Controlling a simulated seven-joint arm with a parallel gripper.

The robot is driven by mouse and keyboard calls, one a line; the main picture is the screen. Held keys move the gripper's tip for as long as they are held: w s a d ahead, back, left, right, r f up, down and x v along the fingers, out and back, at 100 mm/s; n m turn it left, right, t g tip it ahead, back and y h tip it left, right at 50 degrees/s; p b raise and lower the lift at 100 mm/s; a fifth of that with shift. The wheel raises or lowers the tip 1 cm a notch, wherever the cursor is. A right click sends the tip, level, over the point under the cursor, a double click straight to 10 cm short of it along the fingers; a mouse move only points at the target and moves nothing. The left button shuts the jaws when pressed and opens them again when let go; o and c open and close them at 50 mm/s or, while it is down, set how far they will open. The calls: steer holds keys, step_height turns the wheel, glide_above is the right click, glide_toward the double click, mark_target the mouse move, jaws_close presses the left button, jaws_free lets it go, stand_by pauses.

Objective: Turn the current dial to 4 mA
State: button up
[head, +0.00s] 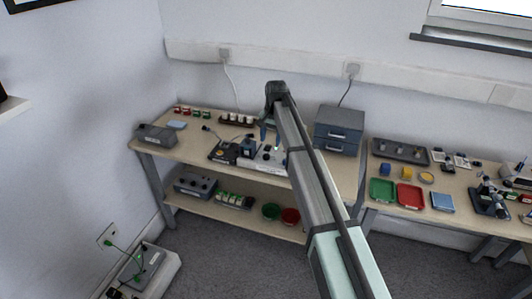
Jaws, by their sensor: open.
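My arm reaches across the view to the left bench. My gripper (270,137) points down over the middle of that bench, with its jaws open and apparently empty. Below it stands a light-coloured instrument (266,162), partly hidden by my arm on its right side. A dark block-like device (247,148) stands just left of it. I cannot make out the current dial or its scale at this size. I cannot tell whether the fingers touch anything.
The left bench (165,143) also bears a grey box (156,134) at its left end and grey drawers (339,129) at the right. A rack of white-topped items (238,120) stands behind. The right bench holds green (382,190) and red trays (410,196).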

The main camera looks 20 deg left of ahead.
step_height(320, 180, up, 4)
steer(key=h, duration=0.1)
glide_above(266, 155)
steer(key=shift+n, duration=0.3)
step_height(266, 155, down, 13)
steer(key=shift+w+f, duration=0.1)
steer(key=c, duration=1)
jaws_close()
